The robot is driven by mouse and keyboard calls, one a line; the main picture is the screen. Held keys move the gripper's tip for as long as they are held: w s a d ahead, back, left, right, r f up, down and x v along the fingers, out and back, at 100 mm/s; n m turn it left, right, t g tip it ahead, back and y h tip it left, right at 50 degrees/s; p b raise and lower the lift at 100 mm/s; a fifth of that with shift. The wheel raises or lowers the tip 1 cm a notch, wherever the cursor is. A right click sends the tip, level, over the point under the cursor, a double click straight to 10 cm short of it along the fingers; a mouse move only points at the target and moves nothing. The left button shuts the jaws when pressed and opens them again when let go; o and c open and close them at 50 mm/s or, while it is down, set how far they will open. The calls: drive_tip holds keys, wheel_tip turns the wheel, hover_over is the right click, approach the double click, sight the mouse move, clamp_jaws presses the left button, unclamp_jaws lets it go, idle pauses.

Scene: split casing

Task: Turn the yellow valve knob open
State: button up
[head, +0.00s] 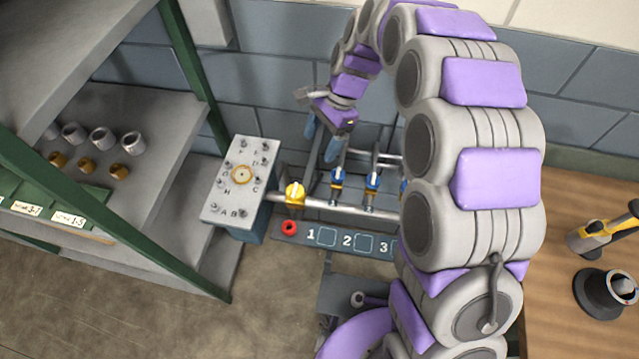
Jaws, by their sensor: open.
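The yellow valve knob (295,193) sits on a horizontal grey pipe (335,205), just right of a grey box with lettered posts. My gripper (318,143) is at the end of my purple and grey arm, which arches down from the upper right. The gripper is open, its blue-grey fingers pointing down. In the picture it is above and slightly right of the yellow knob, apart from it. I cannot tell the exact depth between them. Two blue valve knobs (338,177) (373,180) stand on the pipes to the right; my arm hides what lies farther right.
The lettered box (238,185) stands left of the knob. A red ring (289,228) lies on a numbered panel (312,238) below. Shelves (130,130) with cups and a green post are at left. A wooden table (565,240) with a yellow tool is at right.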

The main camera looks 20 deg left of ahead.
approach(296, 188)
drive_tip(key=x, duration=0.3)
drive_tip(key=b+x, duration=0.1)
drive_tip(key=x, duration=0.2)
drive_tip(key=b+x, duration=0.1)
drive_tip(key=x, duration=0.3)
drive_tip(key=shift+a, duration=0.4)
drive_tip(key=shift+d+r, duration=0.2)
drive_tip(key=shift+d, duration=0.65)
drive_tip(key=shift+c, duration=0.7)
drive_tip(key=c, duration=0.3)
drive_tip(key=shift+a+f, duration=0.1)
drive_tip(key=shift+a, duration=0.45)
drive_tip(key=shift+c, duration=1.4)
drive_tip(key=shift+d, duration=0.1)
drive_tip(key=shift+c, duration=1.4)
